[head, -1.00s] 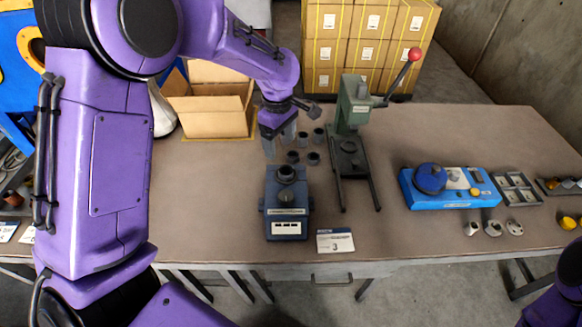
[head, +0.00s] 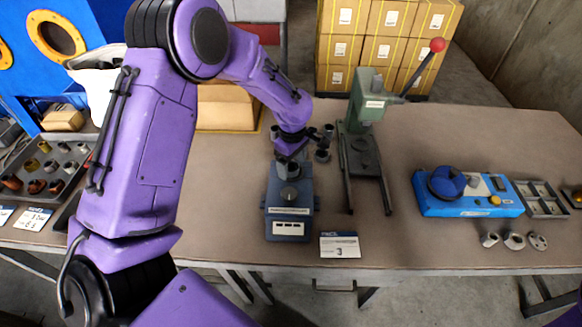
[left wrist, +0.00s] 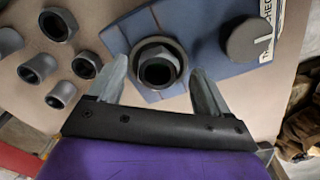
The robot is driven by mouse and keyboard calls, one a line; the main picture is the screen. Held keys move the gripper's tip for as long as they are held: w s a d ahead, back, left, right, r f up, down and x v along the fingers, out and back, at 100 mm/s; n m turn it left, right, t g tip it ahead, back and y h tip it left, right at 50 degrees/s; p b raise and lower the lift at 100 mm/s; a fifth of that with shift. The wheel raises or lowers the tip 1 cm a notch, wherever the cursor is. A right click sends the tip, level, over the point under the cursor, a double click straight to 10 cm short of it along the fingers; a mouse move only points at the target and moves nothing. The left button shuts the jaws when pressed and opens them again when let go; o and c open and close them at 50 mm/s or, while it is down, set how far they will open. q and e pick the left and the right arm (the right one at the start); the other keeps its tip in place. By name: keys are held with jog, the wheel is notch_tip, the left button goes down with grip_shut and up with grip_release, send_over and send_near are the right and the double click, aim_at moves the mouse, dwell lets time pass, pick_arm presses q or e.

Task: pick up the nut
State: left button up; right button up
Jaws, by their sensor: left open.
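A dark hexagonal nut (left wrist: 158,56) sits within a round ring on top of the blue fixture block (head: 288,211); the block also shows in the left wrist view (left wrist: 205,22). My left gripper (head: 289,164) is above the block in the head view. In the left wrist view, my open left gripper (left wrist: 158,80) has one finger on each side of the ring and nut, with nothing clamped. Whether the fingers touch the ring cannot be told. In the head view my gripper partly hides the block's top. My right gripper is out of view.
Several grey hollow parts (left wrist: 41,68) lie on the table beside the block. A green lever press (head: 364,145) stands just right of the block. A label card (head: 340,245) lies in front.

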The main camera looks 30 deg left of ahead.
pick_arm(q)
jog(key=shift+w+f, duration=0.1)
jog(key=shift+f, duration=0.4)
jog(key=shift+r, duration=0.15)
jog(key=c, duration=1.4)
